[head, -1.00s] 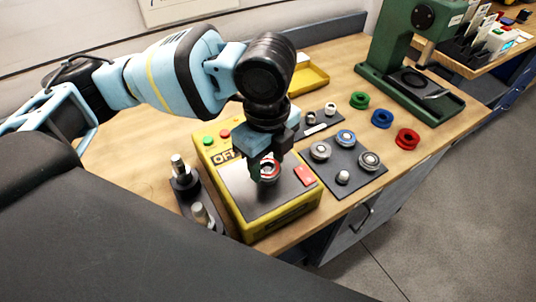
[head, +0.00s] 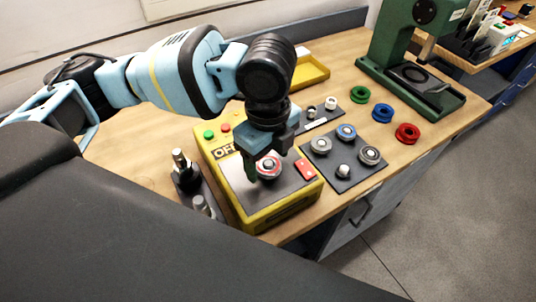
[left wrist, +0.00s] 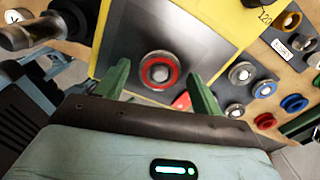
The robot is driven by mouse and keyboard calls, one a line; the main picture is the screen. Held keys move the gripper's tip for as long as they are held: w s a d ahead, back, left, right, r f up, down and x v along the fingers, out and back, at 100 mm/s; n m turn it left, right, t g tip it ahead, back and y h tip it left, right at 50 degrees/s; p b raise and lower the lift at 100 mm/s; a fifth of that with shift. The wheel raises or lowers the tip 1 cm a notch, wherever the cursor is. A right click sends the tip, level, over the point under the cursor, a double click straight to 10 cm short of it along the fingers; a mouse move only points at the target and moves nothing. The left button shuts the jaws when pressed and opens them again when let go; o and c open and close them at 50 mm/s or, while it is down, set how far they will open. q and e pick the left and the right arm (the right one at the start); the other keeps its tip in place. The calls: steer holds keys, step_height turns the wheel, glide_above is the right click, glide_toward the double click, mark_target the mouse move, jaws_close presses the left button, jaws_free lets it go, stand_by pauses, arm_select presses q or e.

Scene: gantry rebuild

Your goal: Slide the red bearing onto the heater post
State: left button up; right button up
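The red bearing (head: 268,169) lies on the dark top plate of the yellow heater (head: 252,218). It sits around the heater post (left wrist: 159,73), whose silver end shows in the middle of the red ring in the left wrist view. My left gripper (head: 265,165) points down over it. In the left wrist view the two green fingers (left wrist: 160,88) are apart, one on each side of the bearing (left wrist: 174,81), with gaps between them and it. My right gripper is in neither view.
The heater's display (head: 225,153) reads OFF. A stand with upright posts (head: 184,175) is at its left. A dark mat (head: 361,178) with several bearings is at its right. Coloured rings and a green press (head: 455,105) stand farther right.

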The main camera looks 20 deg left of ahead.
arm_select(q)
steer(key=shift+r+p, duration=0.45)
steer(key=shift+r, duration=3.45)
